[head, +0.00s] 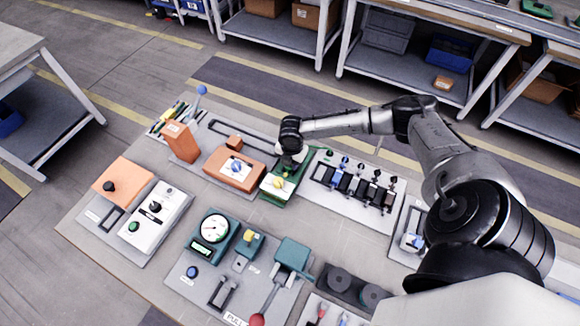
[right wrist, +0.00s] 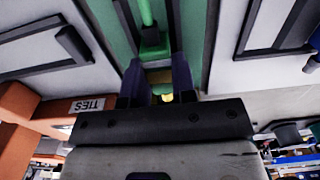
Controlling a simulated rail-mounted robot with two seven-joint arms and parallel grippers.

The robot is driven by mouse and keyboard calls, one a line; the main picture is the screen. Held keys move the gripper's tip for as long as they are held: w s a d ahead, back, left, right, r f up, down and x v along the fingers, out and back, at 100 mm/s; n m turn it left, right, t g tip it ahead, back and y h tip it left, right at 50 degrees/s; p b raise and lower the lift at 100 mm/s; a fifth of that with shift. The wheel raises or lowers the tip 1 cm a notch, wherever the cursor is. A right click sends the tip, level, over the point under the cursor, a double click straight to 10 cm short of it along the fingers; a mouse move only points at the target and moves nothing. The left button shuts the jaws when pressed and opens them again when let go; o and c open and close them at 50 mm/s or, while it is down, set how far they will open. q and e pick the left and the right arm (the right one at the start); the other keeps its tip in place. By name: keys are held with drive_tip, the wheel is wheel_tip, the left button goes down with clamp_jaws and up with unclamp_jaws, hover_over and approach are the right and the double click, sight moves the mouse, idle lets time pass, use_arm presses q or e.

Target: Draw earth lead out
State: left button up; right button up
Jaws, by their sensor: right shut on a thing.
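A green station (head: 279,188) with a pale plate and a yellow knob stands near the middle of the bench's far half. My right gripper (head: 288,165) comes down over its far end. In the right wrist view my right gripper (right wrist: 160,82) has its two dark fingers close around a small green-and-yellow piece (right wrist: 165,97), which I take to be the earth lead's end. It is mostly hidden by the fingers and palm. A green rod and block (right wrist: 152,40) lie just beyond the fingertips on the green strip. My left gripper is not in view.
An orange-brown box with a blue knob (head: 235,168) stands just left of the green station. A grey panel with a row of dark switches (head: 354,188) lies to its right. A gauge unit (head: 214,229) and a red-knobbed lever (head: 258,319) are nearer the front.

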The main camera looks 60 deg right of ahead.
drive_tip(key=shift+d, duration=0.8)
drive_tip(key=shift+d, duration=0.35)
drive_tip(key=shift+d, duration=0.1)
drive_tip(key=o, duration=0.9)
drive_tip(key=shift+o, duration=0.2)
drive_tip(key=shift+r, duration=0.15)
wheel_tip(320, 180, up, 7)
drive_tip(key=p, duration=0.7)
drive_tip(key=shift+p, duration=0.35)
